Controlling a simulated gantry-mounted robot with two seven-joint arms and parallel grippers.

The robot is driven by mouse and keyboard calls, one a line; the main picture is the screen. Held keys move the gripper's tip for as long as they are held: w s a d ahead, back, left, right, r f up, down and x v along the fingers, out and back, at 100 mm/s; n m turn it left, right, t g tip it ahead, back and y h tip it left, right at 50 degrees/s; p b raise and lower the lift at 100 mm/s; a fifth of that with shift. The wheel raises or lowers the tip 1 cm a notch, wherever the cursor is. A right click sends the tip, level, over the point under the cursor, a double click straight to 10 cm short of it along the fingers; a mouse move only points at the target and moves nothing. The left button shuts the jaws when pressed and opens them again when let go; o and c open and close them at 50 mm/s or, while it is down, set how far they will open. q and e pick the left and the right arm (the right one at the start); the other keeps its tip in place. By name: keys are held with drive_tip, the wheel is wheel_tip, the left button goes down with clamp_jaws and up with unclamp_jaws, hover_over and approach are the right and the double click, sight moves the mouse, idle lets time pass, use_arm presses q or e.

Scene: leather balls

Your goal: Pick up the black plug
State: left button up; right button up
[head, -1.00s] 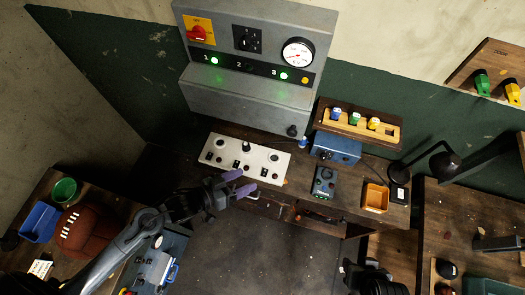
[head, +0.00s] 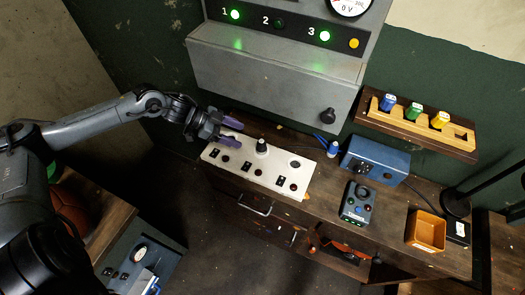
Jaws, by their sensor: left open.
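A black plug (head: 261,147) stands upright on the white panel (head: 287,174) on the workbench, at the panel's middle socket. My left gripper (head: 236,131) has purple fingertips and is open. In the picture it is just left of the black plug and slightly above it, over the panel's left end. Its fingers point right toward the plug, apart from it, with nothing between them. A similar dark plug or knob (head: 327,115) is on the lower front of the grey cabinet. My right gripper does not show.
The grey cabinet (head: 270,80) rises behind the panel. A wooden rack (head: 410,122) holds coloured plugs.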

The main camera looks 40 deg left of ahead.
sight(262, 144)
use_arm(q)
drive_tip(key=shift+b+x, duration=0.65)
drive_tip(key=shift+x, duration=4.55)
drive_tip(key=shift+r, duration=0.2)
drive_tip(key=shift+w, duration=0.1)
drive_tip(key=c, duration=1)
drive_tip(key=shift+r, duration=0.1)
